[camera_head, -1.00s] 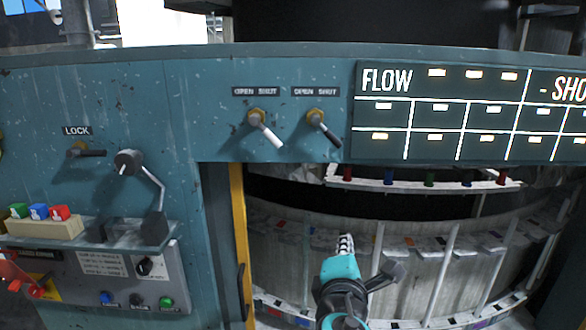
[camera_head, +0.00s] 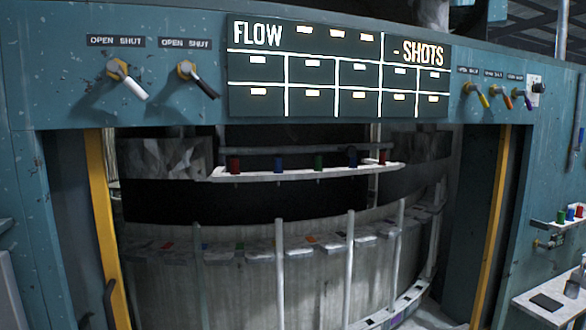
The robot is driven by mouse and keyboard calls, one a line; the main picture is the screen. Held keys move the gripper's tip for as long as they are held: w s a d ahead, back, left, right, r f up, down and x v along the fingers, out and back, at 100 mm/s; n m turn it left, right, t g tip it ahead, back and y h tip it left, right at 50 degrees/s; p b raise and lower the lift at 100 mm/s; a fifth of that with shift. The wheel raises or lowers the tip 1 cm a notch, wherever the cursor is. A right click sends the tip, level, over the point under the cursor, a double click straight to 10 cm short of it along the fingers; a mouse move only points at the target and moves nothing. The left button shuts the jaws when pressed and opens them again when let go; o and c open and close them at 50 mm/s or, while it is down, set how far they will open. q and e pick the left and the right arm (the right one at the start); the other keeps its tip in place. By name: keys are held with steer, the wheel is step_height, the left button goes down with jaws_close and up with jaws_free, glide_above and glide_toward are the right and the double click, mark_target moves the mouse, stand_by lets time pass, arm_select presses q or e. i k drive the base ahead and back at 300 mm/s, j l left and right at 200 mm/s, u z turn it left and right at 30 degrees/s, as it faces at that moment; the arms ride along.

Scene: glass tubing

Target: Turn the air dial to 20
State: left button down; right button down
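I cannot make out a dial marked air in this view. A blue wall panel (camera_head: 60,60) carries a lever with a white handle (camera_head: 128,82) and a lever with a black handle (camera_head: 200,78), each under an OPEN SHUT label. To their right is a dark board (camera_head: 340,70) headed FLOW and SHOTS. Three small levers with yellow, orange and purple handles (camera_head: 482,97) sit on the panel further right, under small labels. A small white fitting (camera_head: 537,88) is beside them, too small to read. Neither gripper shows.
An opening below the board is framed by yellow posts (camera_head: 108,220). Inside is a curved machine with a white rack (camera_head: 300,174) of coloured pieces. At the right edge are a shelf with coloured blocks (camera_head: 570,214) and a white ledge (camera_head: 535,308).

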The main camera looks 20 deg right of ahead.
mark_target(538, 87)
steer(key=z, duration=2.15)
steer(key=i+l, duration=0.2)
steer(key=i, duration=0.15)
steer(key=i+l, duration=0.2)
steer(key=i+j+u, duration=0.05)
steer(key=i, duration=0.1)
